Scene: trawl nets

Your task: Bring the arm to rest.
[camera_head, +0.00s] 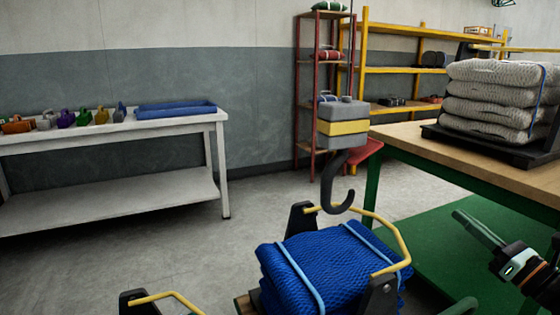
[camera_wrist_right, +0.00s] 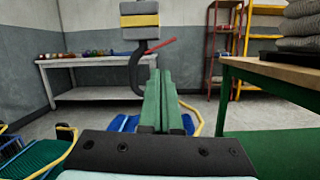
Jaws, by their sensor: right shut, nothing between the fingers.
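My right gripper (camera_head: 462,218) is at the right of the head view, beside the wooden-topped table and over the green floor area. Its two green fingers are together and hold nothing. The fingers also show in the right wrist view (camera_wrist_right: 164,88), pointing forward toward the hanging hook. A black hook (camera_head: 330,182) hangs under a grey and yellow block (camera_head: 342,124). The hook's lower end overlaps the yellow bail (camera_head: 403,245) over a folded blue net (camera_head: 325,265); I cannot tell whether they touch. My left gripper is not in view.
A green-legged table (camera_head: 405,138) at the right bears stacked grey nets (camera_head: 497,96). A white bench (camera_head: 160,123) at the left holds coloured items and a blue tray (camera_head: 177,109). Red (camera_head: 305,105) and yellow (camera_head: 362,95) shelves stand behind. Grey floor between is clear.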

